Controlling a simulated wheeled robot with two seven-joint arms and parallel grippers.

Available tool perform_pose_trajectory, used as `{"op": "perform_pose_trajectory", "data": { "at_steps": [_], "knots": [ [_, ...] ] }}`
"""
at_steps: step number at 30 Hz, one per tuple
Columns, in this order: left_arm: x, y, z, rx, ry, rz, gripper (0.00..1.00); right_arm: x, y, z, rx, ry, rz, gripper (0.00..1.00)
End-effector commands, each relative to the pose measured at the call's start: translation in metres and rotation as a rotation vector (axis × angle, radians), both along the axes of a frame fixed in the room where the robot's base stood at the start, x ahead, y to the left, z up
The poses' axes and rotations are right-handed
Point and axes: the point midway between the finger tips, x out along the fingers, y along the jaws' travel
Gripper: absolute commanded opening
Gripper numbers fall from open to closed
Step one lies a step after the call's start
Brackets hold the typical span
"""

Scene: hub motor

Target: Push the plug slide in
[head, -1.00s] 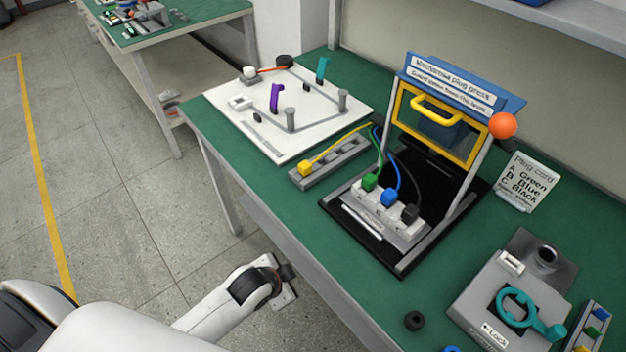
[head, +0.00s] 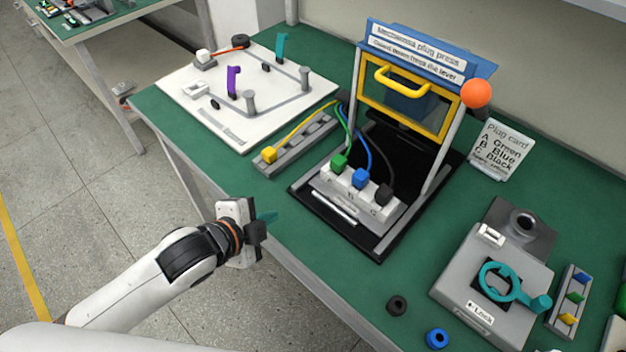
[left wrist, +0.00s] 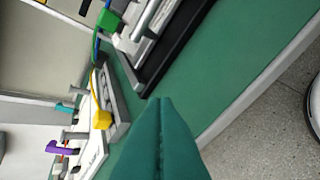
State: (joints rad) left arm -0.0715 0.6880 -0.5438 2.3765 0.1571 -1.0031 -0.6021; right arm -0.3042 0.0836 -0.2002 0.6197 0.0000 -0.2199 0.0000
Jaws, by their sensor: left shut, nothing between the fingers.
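The plug press (head: 410,80) stands on the green bench, with its yellow-framed guard (head: 402,92) and an orange ball knob (head: 477,93). At its base a light grey plug slide (head: 352,203) carries a green plug (head: 338,161), a blue plug (head: 361,178) and a black plug (head: 383,194) with cords. A white bar (head: 333,207) lies along its front. My left gripper (head: 266,217) is at the bench's front edge, left of the press and apart from it. Its teal fingers (left wrist: 165,130) are shut and empty. My right gripper is not in view.
A grey rack with a yellow plug (head: 269,154) lies left of the press. A white board with pegs (head: 215,115) is behind it. A grey lock box (head: 490,275), a black ring (head: 397,306) and a blue ring (head: 437,338) are at right. Green bench is bare before the press.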

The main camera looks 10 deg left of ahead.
Motion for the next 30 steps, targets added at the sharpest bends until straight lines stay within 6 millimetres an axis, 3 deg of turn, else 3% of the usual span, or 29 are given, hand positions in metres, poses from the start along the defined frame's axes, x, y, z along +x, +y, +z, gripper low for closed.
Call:
{"op": "perform_pose_trajectory", "data": {
  "at_steps": [6,12,17,30],
  "knots": [
    [0.006,-0.005,0.027,0.211,-0.219,-0.31,0.0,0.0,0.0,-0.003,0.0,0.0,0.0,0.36],
    [0.005,-0.005,0.036,0.298,-0.304,-0.435,0.0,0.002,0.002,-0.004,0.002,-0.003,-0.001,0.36],
    [0.016,-0.014,0.028,0.297,-0.307,-0.437,0.0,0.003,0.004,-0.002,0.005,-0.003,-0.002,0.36],
    [0.08,-0.061,-0.013,0.296,-0.307,-0.436,0.0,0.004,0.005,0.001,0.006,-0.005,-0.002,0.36]
  ]
}}
